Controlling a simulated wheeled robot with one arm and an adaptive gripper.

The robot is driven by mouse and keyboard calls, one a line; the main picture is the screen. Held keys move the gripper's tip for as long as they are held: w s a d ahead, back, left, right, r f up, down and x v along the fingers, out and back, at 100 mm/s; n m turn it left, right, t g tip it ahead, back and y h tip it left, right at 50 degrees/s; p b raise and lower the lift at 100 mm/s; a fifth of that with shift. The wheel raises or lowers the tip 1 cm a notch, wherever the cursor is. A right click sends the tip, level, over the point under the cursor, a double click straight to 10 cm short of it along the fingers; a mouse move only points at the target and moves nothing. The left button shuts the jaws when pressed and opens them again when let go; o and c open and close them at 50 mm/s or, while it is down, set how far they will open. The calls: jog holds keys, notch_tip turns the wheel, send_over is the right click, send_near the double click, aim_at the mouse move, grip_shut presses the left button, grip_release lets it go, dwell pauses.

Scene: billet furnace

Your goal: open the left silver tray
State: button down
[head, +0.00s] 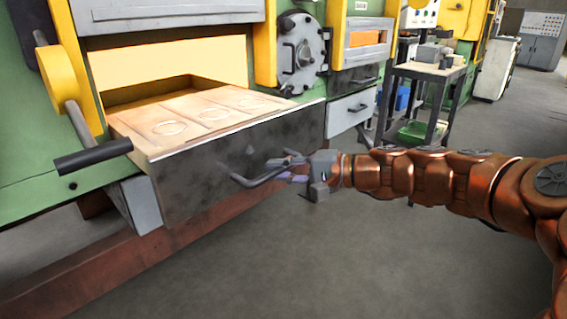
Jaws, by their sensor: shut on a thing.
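The left silver tray (235,158) is a wide drawer with a dark, smudged metal front in the head view. It stands out from the green furnace, and its pale top with round marks shows. A bent bar handle (250,184) sticks out from the right part of its front. My gripper (285,168) is shut on the right end of this handle. The fingers partly hide that end of the handle. My arm reaches in from the right.
A lever with a dark grip (93,156) juts out at the left, in front of the tray's left side. A work table (430,72) stands beyond. The grey floor (400,260) in front is clear.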

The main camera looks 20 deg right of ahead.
jog(key=shift+s+d, duration=0.1)
jog(key=shift+s, duration=0.05)
jog(key=c, duration=1.1)
grip_release()
jog(key=shift+c, duration=0.2)
jog(key=v, duration=1.2)
